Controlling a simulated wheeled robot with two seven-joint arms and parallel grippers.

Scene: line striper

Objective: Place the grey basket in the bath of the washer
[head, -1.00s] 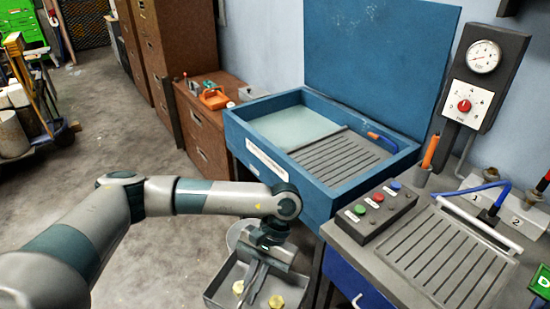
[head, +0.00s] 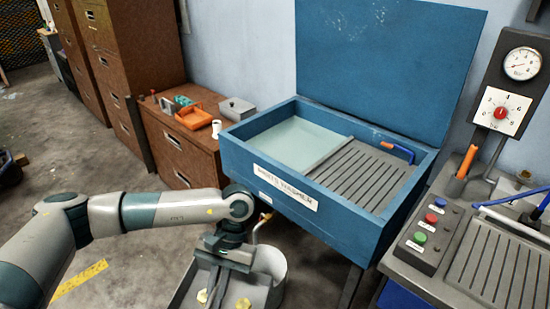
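The grey basket (head: 181,284) is at the bottom of the head view, partly cut off by the frame edge, with yellowish parts inside. My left gripper (head: 216,288) points down into it and appears shut on its handle; the grip itself is partly hidden. The blue parts washer (head: 262,184) stands beyond and to the right, its lid (head: 385,65) raised. Its open bath has a pale flat area (head: 290,146) at left and a slatted grey rack (head: 365,175) at right. The basket is outside the washer, in front of it and lower. My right gripper is not in view.
A blue hose with an orange end (head: 398,150) lies at the bath's back right. A brown cabinet (head: 175,150) with an orange tray (head: 194,117) is left of the washer. A button-panel bench (head: 455,270) stands at right.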

